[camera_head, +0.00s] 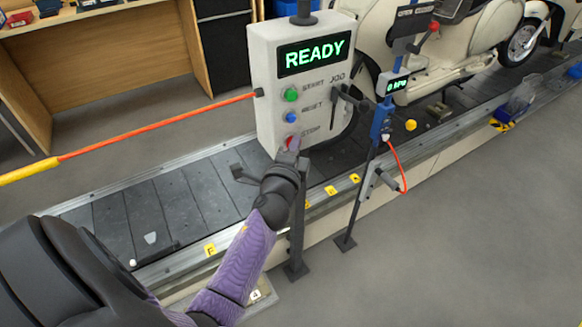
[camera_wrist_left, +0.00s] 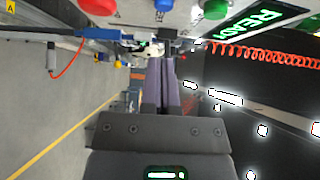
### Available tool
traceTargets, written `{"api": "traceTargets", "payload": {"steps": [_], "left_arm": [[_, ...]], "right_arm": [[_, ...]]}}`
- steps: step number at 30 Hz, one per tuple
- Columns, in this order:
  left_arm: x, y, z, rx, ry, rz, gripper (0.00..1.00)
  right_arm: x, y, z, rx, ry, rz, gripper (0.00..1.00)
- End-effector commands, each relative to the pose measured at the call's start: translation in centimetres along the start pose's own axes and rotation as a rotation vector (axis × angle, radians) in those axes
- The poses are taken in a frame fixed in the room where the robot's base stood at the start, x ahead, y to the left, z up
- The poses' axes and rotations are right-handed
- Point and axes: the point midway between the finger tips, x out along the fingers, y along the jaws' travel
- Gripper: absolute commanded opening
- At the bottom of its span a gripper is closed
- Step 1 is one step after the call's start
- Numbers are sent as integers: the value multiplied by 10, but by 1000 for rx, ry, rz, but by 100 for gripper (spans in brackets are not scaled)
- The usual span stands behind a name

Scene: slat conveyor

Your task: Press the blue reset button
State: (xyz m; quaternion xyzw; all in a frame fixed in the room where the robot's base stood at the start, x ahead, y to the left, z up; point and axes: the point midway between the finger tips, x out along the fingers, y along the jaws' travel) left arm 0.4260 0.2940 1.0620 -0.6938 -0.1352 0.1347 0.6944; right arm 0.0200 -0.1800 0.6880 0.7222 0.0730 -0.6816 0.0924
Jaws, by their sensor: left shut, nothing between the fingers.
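The blue reset button (camera_head: 291,117) is the middle of three round buttons on a light grey control box (camera_head: 265,75). The green start button (camera_head: 291,94) is above it and the red stop button (camera_head: 293,142) is below. My left gripper (camera_head: 290,151) is shut and empty in front of the lower part of the box, partly overlapping the red button; I cannot tell whether it touches. In the left wrist view the shut fingers (camera_wrist_left: 161,67) point forward, with the blue button (camera_wrist_left: 163,5) at the top edge, apart from the fingertips. My right gripper is out of view.
The box's screen (camera_head: 314,54) reads READY. A JOG lever (camera_head: 348,99) is on its right side. A post with a blue gauge tool (camera_head: 380,122) and a red coiled hose stands to the right. The slat conveyor (camera_head: 165,205) runs behind, with a cream scooter (camera_head: 445,55) on it.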

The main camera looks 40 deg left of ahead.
Motion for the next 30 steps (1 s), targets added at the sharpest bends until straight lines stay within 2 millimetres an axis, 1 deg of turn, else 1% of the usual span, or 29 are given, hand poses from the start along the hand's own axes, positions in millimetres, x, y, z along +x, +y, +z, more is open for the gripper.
{"api": "traceTargets", "payload": {"steps": [1, 6, 10, 15, 26, 28, 29, 30], "left_arm": [[-10, 0, 0, -1, 0, 2, 0], [-41, 1, 0, 0, 0, 3, 0], [-56, 1, -1, 0, 0, 3, 0], [-62, 0, -1, 0, 0, 2, 0], [-62, 0, -1, 0, 1, 1, 0], [-63, 9, -3, -15, 8, 22, 0], [-64, 21, -6, -35, 16, 48, 0], [-66, 43, -11, -77, 30, 103, 0]], "right_arm": [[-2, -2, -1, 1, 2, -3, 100], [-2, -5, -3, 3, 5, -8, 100], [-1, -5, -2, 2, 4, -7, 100], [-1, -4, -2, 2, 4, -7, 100], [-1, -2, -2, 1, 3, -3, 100], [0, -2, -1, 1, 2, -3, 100], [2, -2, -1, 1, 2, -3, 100], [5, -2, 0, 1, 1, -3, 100]]}}
